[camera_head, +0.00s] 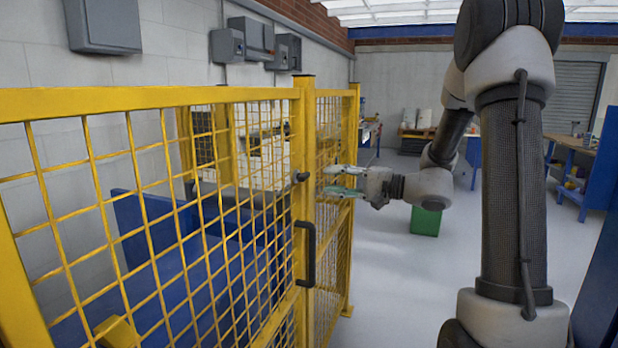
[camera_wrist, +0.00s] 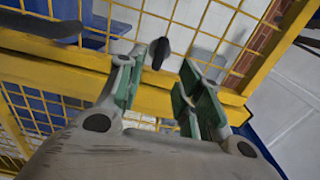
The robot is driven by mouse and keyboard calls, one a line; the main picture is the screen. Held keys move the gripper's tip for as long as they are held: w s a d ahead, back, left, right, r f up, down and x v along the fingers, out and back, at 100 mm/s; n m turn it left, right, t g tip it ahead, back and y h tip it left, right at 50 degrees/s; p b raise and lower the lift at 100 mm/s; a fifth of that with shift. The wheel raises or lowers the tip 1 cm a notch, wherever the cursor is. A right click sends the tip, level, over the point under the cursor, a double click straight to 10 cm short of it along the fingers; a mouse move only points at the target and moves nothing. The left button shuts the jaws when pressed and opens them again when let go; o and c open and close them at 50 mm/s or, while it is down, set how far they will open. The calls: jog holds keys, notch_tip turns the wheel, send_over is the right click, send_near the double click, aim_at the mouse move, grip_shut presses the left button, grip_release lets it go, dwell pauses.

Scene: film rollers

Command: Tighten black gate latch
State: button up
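The black gate latch (camera_head: 301,177) is a small dark knob on the yellow gate post, above the black gate handle (camera_head: 306,252). In the wrist view the latch (camera_wrist: 160,52) shows as a dark, tilted piece just beyond the gap between the fingertips. My gripper (camera_head: 329,180) is open and empty, with its green-padded fingers pointing at the post from the right. In the head view a small gap shows between the fingertips and the latch. The wrist view also shows the open gripper (camera_wrist: 162,72); I cannot tell whether a finger touches the latch.
The yellow mesh fence (camera_head: 150,95) runs along the left, with blue equipment (camera_head: 165,245) behind it. A green box (camera_head: 426,220) stands on the floor beyond my arm. A blue workbench (camera_head: 572,160) is at the far right. The floor (camera_head: 400,290) right of the gate is clear.

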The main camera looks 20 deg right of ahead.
aim_at(307, 177)
jog(key=x, duration=0.7)
jog(key=shift+a, duration=0.1)
grip_shut()
